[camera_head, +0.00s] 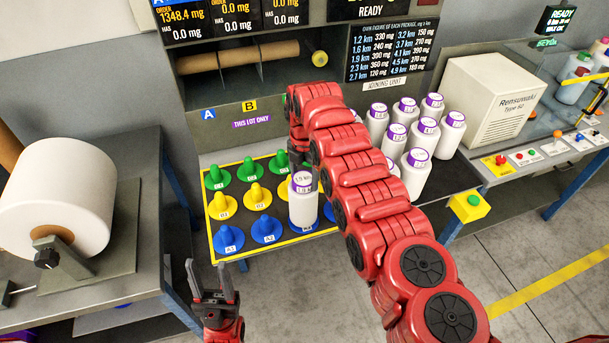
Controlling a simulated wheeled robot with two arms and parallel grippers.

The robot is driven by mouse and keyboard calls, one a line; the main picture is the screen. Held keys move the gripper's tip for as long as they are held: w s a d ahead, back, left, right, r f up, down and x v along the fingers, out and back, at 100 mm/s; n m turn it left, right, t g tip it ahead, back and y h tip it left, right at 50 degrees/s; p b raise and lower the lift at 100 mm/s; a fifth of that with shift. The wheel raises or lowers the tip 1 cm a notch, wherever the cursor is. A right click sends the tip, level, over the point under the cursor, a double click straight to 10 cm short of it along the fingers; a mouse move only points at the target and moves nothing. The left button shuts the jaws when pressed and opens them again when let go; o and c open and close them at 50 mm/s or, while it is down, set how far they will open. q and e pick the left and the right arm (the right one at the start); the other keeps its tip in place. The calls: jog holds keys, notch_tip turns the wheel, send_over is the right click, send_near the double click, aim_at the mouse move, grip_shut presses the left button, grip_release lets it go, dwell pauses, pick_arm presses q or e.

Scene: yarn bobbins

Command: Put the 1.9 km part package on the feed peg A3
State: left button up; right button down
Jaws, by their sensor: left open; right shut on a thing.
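The 1.9 km package (302,207) is a white bottle-shaped bobbin with a purple-ringed label on top. It stands upright at the A3 place, in the front blue row of the peg board. The blue feed peg A3 (309,228) shows only its base and label below the package; whether the package is fully seated on it or just above it I cannot tell. My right gripper (300,170) reaches down from above and is shut on the package's top; its fingertips are partly hidden. My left gripper (207,266) is open and empty, in front of the board's left side.
Blue pegs A1 (229,236) and A2 (266,230) are bare, with yellow and green pegs behind. Several white packages (417,170) stand to the right, partly behind my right arm. A large white roll (62,195) stands on the left table. A yellow button box (467,206) is at right.

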jog(key=shift+f, duration=0.55)
jog(key=shift+f+b, duration=0.25)
jog(key=shift+b, duration=0.4)
grip_release()
jog(key=shift+r, duration=0.1)
notch_tip(320, 180, up, 6)
jog(key=shift+a+r+b, duration=0.1)
jog(key=shift+r+b, duration=0.1)
jog(key=shift+b, duration=0.4)
notch_tip(320, 180, up, 11)
jog(key=p, duration=1)
jog(key=shift+f, duration=0.1)
